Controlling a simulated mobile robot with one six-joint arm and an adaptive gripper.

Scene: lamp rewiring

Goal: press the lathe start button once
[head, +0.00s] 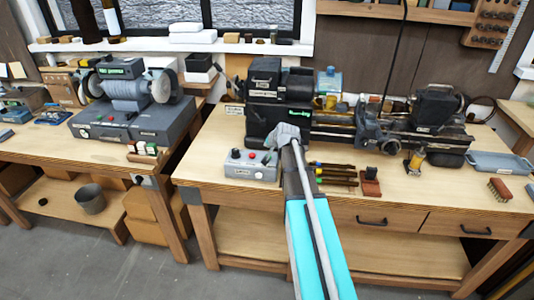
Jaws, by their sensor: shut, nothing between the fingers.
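The dark metal lathe (281,85) stands on the right-hand wooden bench, with a green-lit label on its headstock front. A light grey control box (251,166) sits on the bench in front of the headstock. My gripper (272,141) is shut and empty, just above and behind the right part of the box. The arm hides part of the bench and lathe front. Contact with a button cannot be told.
A bench grinder (125,95) on a grey base with its own buttons stands on the left bench. Slim tools (336,174) and a brush (500,189) lie right of my arm. A blue-grey tray (499,162) is at the far right. Bare bench top lies along the front edge.

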